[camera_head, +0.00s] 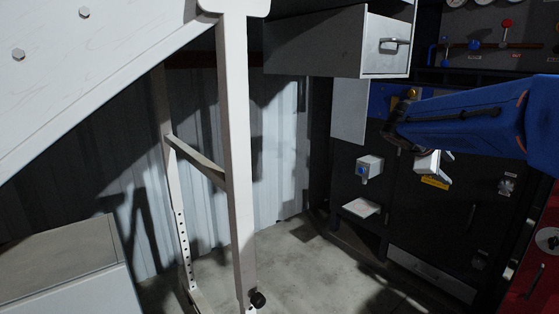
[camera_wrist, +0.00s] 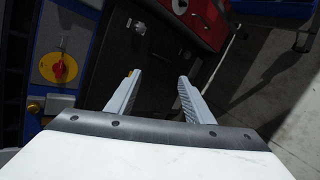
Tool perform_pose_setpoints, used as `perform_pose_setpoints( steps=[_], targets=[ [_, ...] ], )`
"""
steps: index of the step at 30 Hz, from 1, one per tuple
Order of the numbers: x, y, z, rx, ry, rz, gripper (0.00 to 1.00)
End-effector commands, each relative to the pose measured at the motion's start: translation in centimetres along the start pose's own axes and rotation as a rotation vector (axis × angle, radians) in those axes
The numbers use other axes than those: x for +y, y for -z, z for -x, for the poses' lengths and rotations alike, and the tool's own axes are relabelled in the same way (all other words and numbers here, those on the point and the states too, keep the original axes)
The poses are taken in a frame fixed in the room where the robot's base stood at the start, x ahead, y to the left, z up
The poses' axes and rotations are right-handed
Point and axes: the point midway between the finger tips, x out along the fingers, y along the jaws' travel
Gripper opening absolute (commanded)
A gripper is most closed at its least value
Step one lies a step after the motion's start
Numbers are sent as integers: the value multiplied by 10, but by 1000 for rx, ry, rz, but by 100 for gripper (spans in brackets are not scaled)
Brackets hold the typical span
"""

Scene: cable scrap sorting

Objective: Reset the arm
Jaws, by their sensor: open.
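My gripper (camera_wrist: 158,92) shows in the wrist view with two grey fingers spread well apart and nothing between them. In the head view my gripper (camera_head: 447,167) is small, at the end of my blue arm on the right, in front of a dark cabinet front (camera_head: 425,215). It appears clear of the cabinet, but the exact gap cannot be told. The wrist view shows a red and yellow rotary switch (camera_wrist: 58,68) to the left of the fingers.
An open drawer (camera_head: 388,45) juts out above and left of my arm. A white post frame (camera_head: 236,150) stands in the middle, with a sloped white panel (camera_head: 80,60) at upper left. A red cabinet (camera_head: 535,265) is at lower right. Concrete floor (camera_head: 300,265) is open between.

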Motion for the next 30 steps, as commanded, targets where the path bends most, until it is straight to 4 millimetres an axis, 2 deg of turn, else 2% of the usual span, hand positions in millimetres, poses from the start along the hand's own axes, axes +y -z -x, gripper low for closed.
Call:
perform_pose_setpoints(
  steps=[1, 6, 15, 24, 30],
  targets=[
    [-18, -10, 8, 22, 32, -45, 48],
    [-84, -32, 31, 96, 160, -205, 48],
    [-202, -59, 74, 208, 394, -489, 48],
    [-316, -71, 118, 293, 644, -769, 48],
    [-369, -72, 139, 327, 778, -911, 48]
  ],
)
